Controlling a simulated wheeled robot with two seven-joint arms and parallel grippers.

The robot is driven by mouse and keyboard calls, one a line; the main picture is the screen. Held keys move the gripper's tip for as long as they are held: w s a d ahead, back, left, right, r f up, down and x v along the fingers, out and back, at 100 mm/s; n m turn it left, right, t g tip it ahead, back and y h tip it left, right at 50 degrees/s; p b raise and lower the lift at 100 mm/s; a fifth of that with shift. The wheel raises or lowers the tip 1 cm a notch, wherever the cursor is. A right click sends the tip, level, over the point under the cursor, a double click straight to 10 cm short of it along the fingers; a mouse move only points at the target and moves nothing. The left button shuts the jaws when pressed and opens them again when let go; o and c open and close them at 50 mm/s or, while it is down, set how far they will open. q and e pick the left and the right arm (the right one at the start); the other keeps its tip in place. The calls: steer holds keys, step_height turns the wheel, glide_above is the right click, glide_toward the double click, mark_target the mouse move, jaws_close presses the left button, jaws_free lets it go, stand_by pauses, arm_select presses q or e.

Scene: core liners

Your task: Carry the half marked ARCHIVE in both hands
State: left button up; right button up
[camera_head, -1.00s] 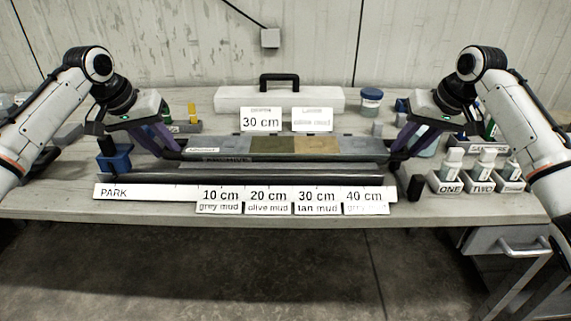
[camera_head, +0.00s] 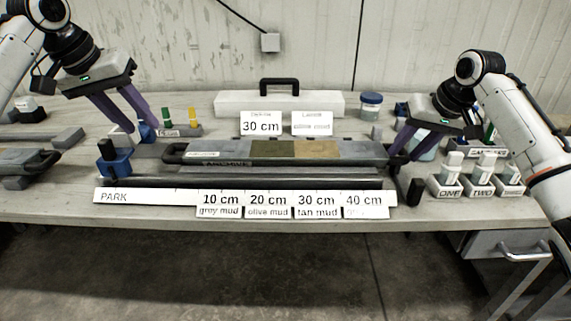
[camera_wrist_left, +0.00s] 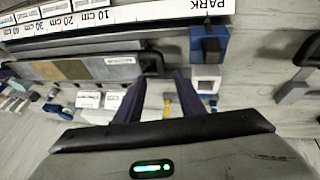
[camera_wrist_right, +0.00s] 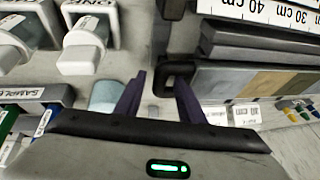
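The long grey half-liner (camera_head: 228,152) with grey, olive and tan mud lies level at the middle of the table. A small white label sits near its left end, and dark lettering reading ARCHIVE (camera_head: 226,163) shows just in front. Dark loop handles stand at its ends; the left handle (camera_head: 173,153) is free. My left gripper (camera_head: 143,134) is open and empty, raised above and left of that handle. My right gripper (camera_head: 398,155) is open at the right handle, which shows in the right wrist view (camera_wrist_right: 182,70) close by its fingers. Whether a finger is inside the loop is unclear.
A PARK strip (camera_head: 150,195) with 10 to 40 cm cards runs along the front. A blue block (camera_head: 115,162) with a black top stands at left. Sample holders (camera_head: 482,185) stand at right, and a white handled case (camera_head: 230,103) behind. Another handled piece (camera_head: 40,161) lies far left.

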steer(key=shift+r, duration=0.15)
arm_select(q)
steer(key=shift+s+a+r, duration=0.1)
steer(key=shift+s+r, duration=0.1)
steer(key=shift+r, duration=0.3)
arm_select(e)
steer(key=v, duration=1.1)
steer(key=shift+s+r, duration=0.15)
steer(key=shift+r, duration=0.2)
arm_select(q)
steer(key=shift+s, duration=0.1)
arm_select(e)
steer(key=shift+s+f, duration=0.1)
